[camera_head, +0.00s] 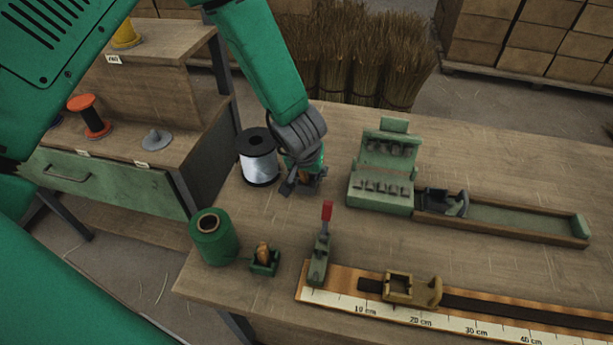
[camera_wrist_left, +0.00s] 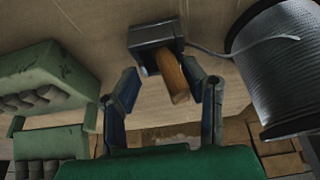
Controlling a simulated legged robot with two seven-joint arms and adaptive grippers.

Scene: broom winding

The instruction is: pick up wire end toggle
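The wire end toggle (camera_wrist_left: 172,76) is a short brown wooden peg in the left wrist view. One end sits in a dark holder block (camera_wrist_left: 150,36). A grey wire runs from beside the block to the wire spool (camera_wrist_left: 285,75), which stands at the right there; in the head view the spool (camera_head: 259,165) is silver with dark flanges. My left gripper (camera_head: 304,181) points down at the table just right of the spool. Its fingers are open on either side of the peg, with visible gaps. In the head view the gripper mostly hides the peg. My right gripper is out of view.
A green rack (camera_head: 383,178) with a long tray (camera_head: 530,217) stands to the right. In front are a green twine spool (camera_head: 213,238), a small green holder with a wooden piece (camera_head: 264,260), a red-handled clamp (camera_head: 320,255) and a ruler board (camera_head: 460,320). The table's back right is clear.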

